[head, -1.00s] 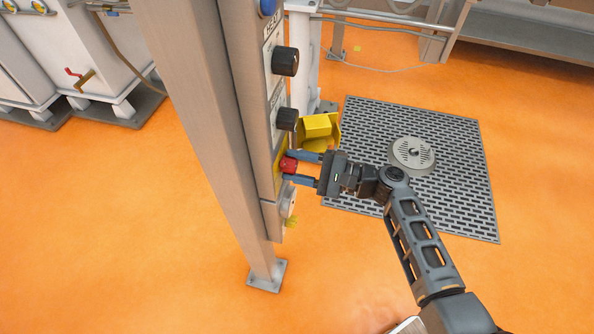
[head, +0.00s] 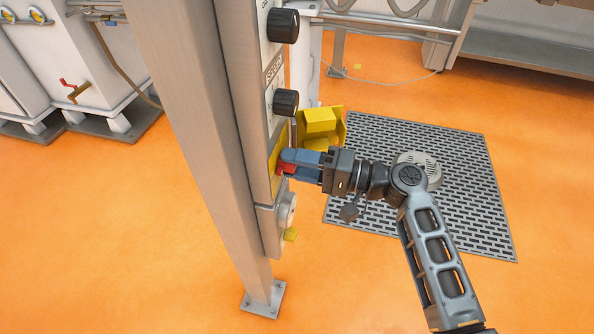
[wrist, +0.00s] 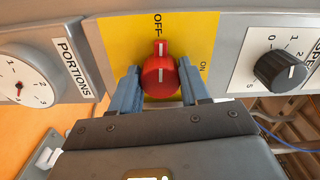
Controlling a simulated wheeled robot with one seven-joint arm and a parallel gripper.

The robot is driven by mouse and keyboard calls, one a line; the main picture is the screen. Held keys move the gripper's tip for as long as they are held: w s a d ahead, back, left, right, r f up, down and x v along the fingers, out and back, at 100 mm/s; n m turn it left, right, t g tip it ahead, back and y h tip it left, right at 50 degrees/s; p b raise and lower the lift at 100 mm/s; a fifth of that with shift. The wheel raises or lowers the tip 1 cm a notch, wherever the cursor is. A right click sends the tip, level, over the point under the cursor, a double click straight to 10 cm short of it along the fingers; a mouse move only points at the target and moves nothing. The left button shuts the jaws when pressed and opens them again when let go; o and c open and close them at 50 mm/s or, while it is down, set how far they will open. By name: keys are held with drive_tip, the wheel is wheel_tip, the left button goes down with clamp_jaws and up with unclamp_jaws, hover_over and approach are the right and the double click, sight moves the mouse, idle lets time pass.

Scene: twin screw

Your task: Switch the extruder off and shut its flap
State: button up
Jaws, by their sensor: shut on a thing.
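The red switch (wrist: 160,78) sits on a yellow plate (wrist: 195,30) marked OFF and ON. Its white pointer is at OFF in the wrist view. My gripper (wrist: 167,92) is shut on the red switch, one blue finger on each side. In the head view the fingers of my gripper (head: 287,163) partly hide the red switch (head: 284,169) on the panel's side. A yellow box-shaped part (head: 320,121) with an open-looking side shows just behind the panel; I cannot tell whether it is the flap.
Black SPEED knob (wrist: 281,70) and white PORTIONS dial (wrist: 22,75) flank the switch. A steel post (head: 195,130) stands left of the panel. A dark floor grate (head: 465,190) lies behind my arm. Orange floor is open at front left.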

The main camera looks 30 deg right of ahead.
drive_tip(key=shift+f+n+b, duration=0.15)
drive_tip(key=shift+n+b, duration=0.15)
drive_tip(key=shift+n, duration=0.1)
drive_tip(key=o, duration=1)
drive_tip(key=shift+v, duration=3.9)
